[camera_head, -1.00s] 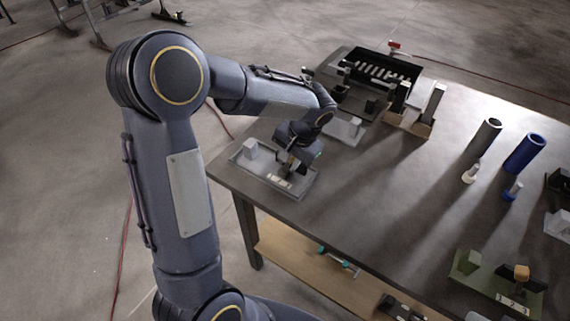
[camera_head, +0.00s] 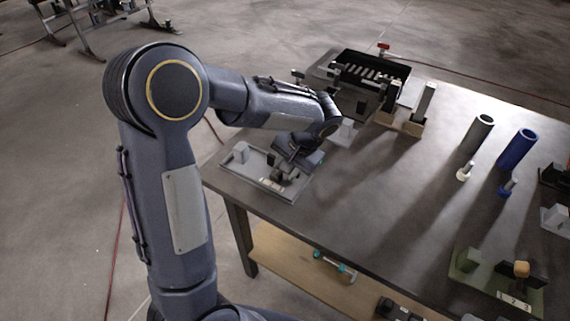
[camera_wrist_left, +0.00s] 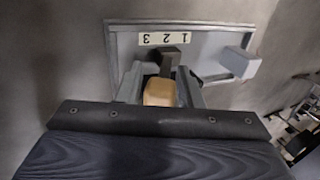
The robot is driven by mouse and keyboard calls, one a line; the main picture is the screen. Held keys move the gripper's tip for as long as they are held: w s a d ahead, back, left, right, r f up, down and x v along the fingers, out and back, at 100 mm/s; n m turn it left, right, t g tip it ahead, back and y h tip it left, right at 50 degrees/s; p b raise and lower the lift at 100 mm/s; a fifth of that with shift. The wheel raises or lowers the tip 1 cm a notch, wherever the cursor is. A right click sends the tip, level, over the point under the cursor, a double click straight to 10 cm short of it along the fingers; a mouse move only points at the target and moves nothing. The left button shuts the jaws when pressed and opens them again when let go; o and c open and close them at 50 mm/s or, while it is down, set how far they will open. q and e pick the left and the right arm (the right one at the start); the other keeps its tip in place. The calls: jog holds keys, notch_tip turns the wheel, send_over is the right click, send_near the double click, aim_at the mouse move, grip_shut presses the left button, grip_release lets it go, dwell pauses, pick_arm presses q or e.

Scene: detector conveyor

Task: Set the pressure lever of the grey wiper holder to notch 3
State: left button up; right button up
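The grey wiper holder (camera_head: 228,165) is a shallow tray plate at the near left corner of the table; it also fills the upper part of the left wrist view (camera_wrist_left: 214,36). Its number strip (camera_wrist_left: 165,39) reads 3, 2, 1 upside down. A dark lever post (camera_wrist_left: 171,61) stands beneath the strip, near the 2. An orange-tan knob (camera_wrist_left: 162,93) sits between the two fingers of my left gripper (camera_wrist_left: 161,82), which look open with a narrow gap; contact is unclear. In the head view my left gripper (camera_head: 283,171) is low over the holder and hides the knob. My right gripper is out of view.
Farther back is a black rack unit (camera_head: 372,72). A grey tube (camera_head: 478,132) and a blue tube (camera_head: 517,149) stand to the right. A green holder (camera_head: 496,280) lies at the near right. The middle table is clear.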

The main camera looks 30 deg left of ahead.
pick_arm(q)
jog(key=shift+o, duration=1)
jog(key=shift+r, duration=0.1)
jog(key=shift+a, duration=0.1)
jog(key=v, duration=0.8)
jog(key=s+d+n+t+h, duration=0.1)
jog(key=s+t+h, duration=0.4)
jog(key=s, duration=1.6)
jog(key=n+h, duration=0.1)
jog(key=h, duration=0.2)
jog(key=shift+s+n, duration=0.3)
jog(key=shift+n, duration=0.1)
